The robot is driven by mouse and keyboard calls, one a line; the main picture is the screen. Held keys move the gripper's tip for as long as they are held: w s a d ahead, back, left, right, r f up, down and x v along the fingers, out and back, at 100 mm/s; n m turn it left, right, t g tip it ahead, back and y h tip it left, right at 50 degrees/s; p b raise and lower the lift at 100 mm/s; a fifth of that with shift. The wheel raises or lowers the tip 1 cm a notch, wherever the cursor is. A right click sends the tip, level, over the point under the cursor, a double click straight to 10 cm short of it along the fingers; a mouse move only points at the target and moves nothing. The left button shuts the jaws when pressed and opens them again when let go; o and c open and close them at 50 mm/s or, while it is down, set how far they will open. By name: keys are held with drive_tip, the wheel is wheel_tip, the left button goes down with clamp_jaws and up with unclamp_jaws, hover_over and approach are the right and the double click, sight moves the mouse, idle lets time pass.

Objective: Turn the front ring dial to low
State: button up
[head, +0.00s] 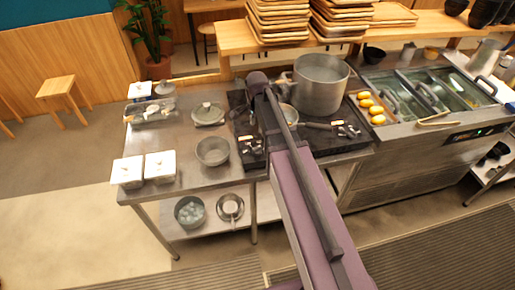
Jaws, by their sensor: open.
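A black cooker with burners stands on the steel counter, partly behind my arm. To the right of my arm, small dials with pale and red marks (345,129) sit on its front part. More small dial-like parts (249,145) show to the left of my arm. The dials are too small for me to read their settings or tell which is the front ring dial. My purple and dark arm reaches up over the cooker, and its far end is close to the large pot. My gripper's fingers are not visible; the arm hides that area.
A large steel pot (320,86) stands at the back of the cooker. A steel pan (212,151), a lidded pot (208,114) and white lidded containers (160,166) stand on the left counter. A tray of yellow items (365,98) lies at right. Stacked trays stand behind.

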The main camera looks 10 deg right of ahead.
sight(257, 147)
drive_tip(key=shift+f+b, duration=6)
drive_tip(key=shift+f, duration=0.25)
drive_tip(key=shift+c, duration=0.2)
clamp_jaws()
drive_tip(key=shift+d, duration=0.35)
drive_tip(key=shift+a, duration=0.3)
